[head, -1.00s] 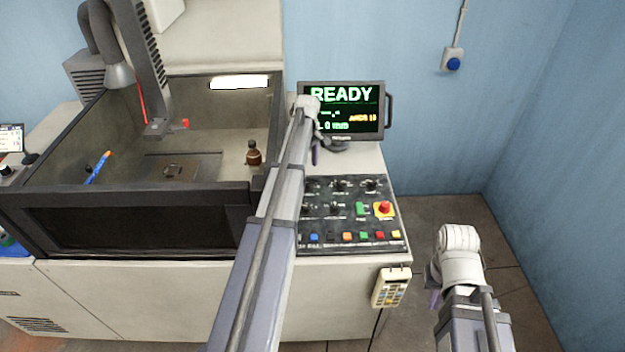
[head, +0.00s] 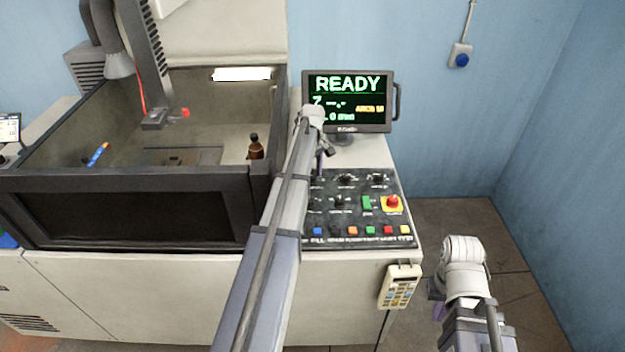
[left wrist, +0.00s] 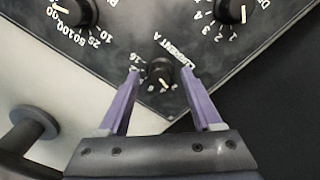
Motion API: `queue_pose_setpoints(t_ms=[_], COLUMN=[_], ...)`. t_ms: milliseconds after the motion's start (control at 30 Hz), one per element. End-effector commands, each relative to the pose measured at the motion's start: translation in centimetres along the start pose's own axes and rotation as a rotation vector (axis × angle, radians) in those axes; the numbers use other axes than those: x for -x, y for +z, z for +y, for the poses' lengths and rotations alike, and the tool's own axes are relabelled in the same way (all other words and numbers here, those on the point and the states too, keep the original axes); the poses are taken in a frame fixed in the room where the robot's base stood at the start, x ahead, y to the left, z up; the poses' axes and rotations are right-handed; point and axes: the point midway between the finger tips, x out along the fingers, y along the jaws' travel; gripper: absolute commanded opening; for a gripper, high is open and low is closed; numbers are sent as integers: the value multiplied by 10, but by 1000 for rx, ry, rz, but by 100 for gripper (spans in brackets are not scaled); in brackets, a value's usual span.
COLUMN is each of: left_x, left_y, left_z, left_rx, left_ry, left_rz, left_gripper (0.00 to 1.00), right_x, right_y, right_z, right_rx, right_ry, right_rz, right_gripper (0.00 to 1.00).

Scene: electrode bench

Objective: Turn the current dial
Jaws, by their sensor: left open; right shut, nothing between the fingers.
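The current dial (left wrist: 160,74) is a small black knob with a white pointer mark, labelled "CURRENT A", near a corner of the black panel in the left wrist view. My left gripper (left wrist: 160,69) is open, with its purple fingers on either side of the dial. I cannot tell whether they touch it. In the head view my left gripper (head: 322,158) is over the control panel (head: 360,215), and my own arm hides the panel's left part and this dial. My right gripper (head: 437,301) is shut and empty, beside the bench at the lower right, partly hidden by its wrist.
Other dials (left wrist: 232,10) sit close by on the panel. A red emergency button (head: 393,202) and a row of coloured buttons are at its right and front. A monitor (head: 347,100) reading "READY" stands behind. A handheld keypad (head: 400,287) hangs at the bench front.

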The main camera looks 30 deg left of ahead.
Motion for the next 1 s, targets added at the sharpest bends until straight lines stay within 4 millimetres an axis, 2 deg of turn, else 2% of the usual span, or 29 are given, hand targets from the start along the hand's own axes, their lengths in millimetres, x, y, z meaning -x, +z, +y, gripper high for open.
queue_pose_setpoints(t_ms=[267, 867, 1000], left_x=[-1, -1, -1], left_y=[0, 0, 0], left_z=[0, 0, 0], left_rx=[0, 0, 0], left_ry=[0, 0, 0], left_rz=[0, 0, 0], left_gripper=[66, 0, 0], right_x=[-1, -1, -1], right_y=[0, 0, 0], right_z=[0, 0, 0], right_rx=[0, 0, 0], right_ry=[0, 0, 0], right_rz=[0, 0, 0], right_gripper=[0, 0, 0])
